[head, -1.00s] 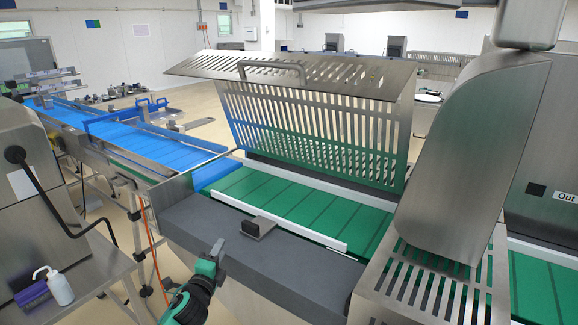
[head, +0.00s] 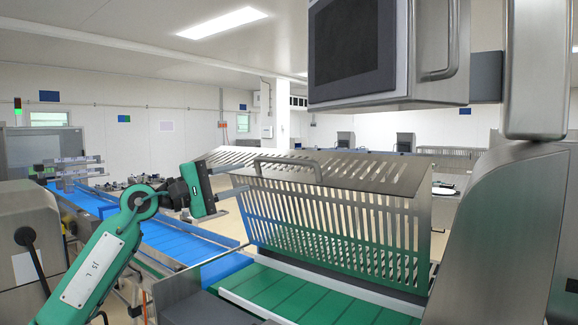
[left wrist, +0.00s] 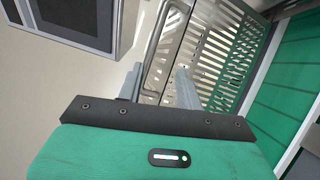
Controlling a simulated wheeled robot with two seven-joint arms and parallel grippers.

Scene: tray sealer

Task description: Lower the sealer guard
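The sealer guard (head: 335,210) is a slatted metal cover standing raised over the green conveyor, with its slotted top flap sloping above. Its bar handle (head: 288,163) is on the near side of the flap. My left gripper (head: 245,180) is at the guard's left end, just left of the handle. In the left wrist view, its two grey fingers (left wrist: 159,78) are apart, and the handle (left wrist: 165,45) shows ahead, between them in the picture. I cannot tell if they touch it. The slats (left wrist: 215,60) fill the space beyond. My right gripper is not in view.
A screen panel (head: 385,50) hangs above at upper right. A metal column housing (head: 500,240) stands right of the guard. The green conveyor (head: 310,297) runs beneath, and a blue conveyor (head: 180,240) extends to the left. The air above the blue conveyor is mostly open.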

